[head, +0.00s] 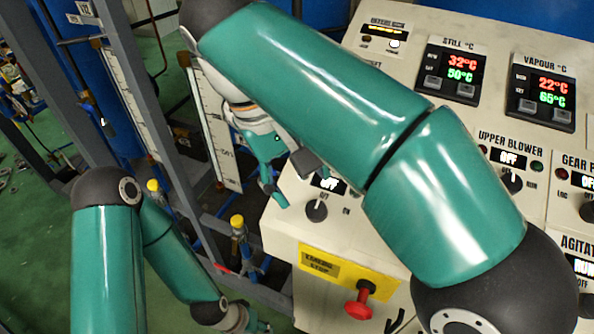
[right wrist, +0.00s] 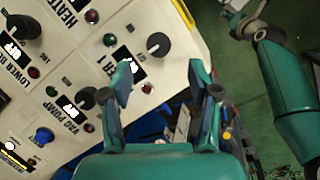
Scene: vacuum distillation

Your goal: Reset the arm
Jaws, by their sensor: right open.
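My right gripper (head: 288,182) hangs in front of the left side of the control panel (head: 345,232), partly behind my right arm. In the right wrist view it (right wrist: 168,82) is open, with nothing between its fingers. A black rotary knob (right wrist: 158,45) lies a little beyond the fingertips, apart from them; a knob (head: 316,210) also shows below the gripper in the head view. My left gripper (head: 258,324) is low at the bottom edge of the head view, cut off by it. Part of it shows at the top of the right wrist view (right wrist: 238,18), too unclear to read its fingers.
The panel carries STILL (head: 450,73) and VAPOUR (head: 541,92) displays and several knobs. A red emergency stop (head: 358,304) on a yellow plate juts from its front. Grey frame posts (head: 150,110) and yellow-topped valves (head: 238,222) stand left. Green floor (head: 30,220) is open at far left.

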